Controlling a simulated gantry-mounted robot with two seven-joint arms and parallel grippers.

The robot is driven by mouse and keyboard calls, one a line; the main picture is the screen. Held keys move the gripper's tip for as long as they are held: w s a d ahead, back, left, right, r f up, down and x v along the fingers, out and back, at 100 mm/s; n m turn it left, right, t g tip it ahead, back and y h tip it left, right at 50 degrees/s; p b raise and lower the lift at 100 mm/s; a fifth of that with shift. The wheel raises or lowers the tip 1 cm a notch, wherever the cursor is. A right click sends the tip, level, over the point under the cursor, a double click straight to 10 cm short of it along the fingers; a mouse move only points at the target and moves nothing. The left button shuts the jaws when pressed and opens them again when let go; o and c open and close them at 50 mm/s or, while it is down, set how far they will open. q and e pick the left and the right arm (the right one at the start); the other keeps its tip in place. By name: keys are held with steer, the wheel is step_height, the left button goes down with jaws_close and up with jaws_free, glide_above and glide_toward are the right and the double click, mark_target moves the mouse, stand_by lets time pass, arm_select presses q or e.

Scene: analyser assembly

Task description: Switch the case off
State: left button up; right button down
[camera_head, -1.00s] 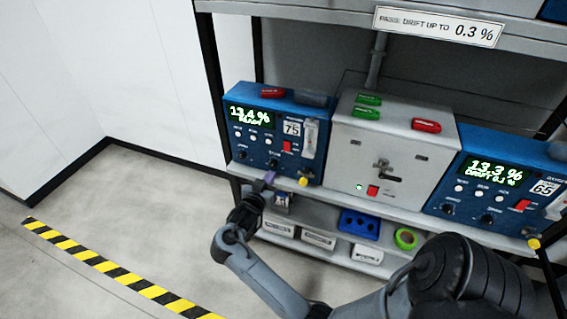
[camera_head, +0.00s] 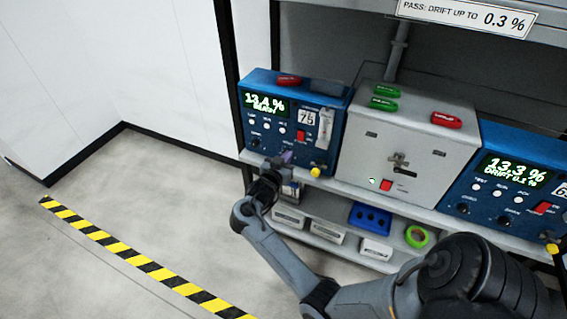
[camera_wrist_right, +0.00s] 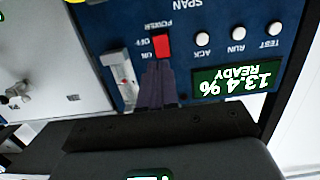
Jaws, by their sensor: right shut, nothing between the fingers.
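The grey case (camera_head: 400,130) stands mid-shelf. Its front has a metal handle (camera_head: 398,161), a small red switch (camera_head: 386,185) and a lit green lamp (camera_head: 372,181). My right gripper (camera_head: 287,157) is shut and empty at the left blue analyser (camera_head: 335,110). In the wrist view the closed fingertips (camera_wrist_right: 156,66) are just beside the analyser's red power switch (camera_wrist_right: 161,46), marked OFF and ON; I cannot tell whether they touch. This analyser reads 13.4 % READY. My left gripper is not in view.
A second blue analyser (camera_head: 510,175) stands right of the case, reading 13.3 %. Red and green tags (camera_head: 446,120) lie on top of the case. The lower shelf holds a blue block (camera_head: 370,218), white boxes and green tape (camera_head: 417,236). A yellow knob (camera_head: 316,172) sticks out near my gripper.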

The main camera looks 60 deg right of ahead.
mark_target(300, 140)
steer(key=d, duration=0.2)
steer(key=d+b, duration=0.1)
steer(key=d, duration=0.2)
steer(key=d+f, duration=0.1)
steer(key=d, duration=0.2)
steer(key=shift+w+d, duration=0.25)
steer(key=shift+w, duration=0.05)
steer(key=shift+d, duration=0.25)
steer(key=shift+d+f, duration=0.1)
steer(key=shift+d, duration=0.1)
steer(key=shift+f+h+b, duration=0.3)
steer(key=shift+f+b, duration=0.15)
steer(key=shift+b, duration=0.35)
steer(key=shift+d+r, duration=0.1)
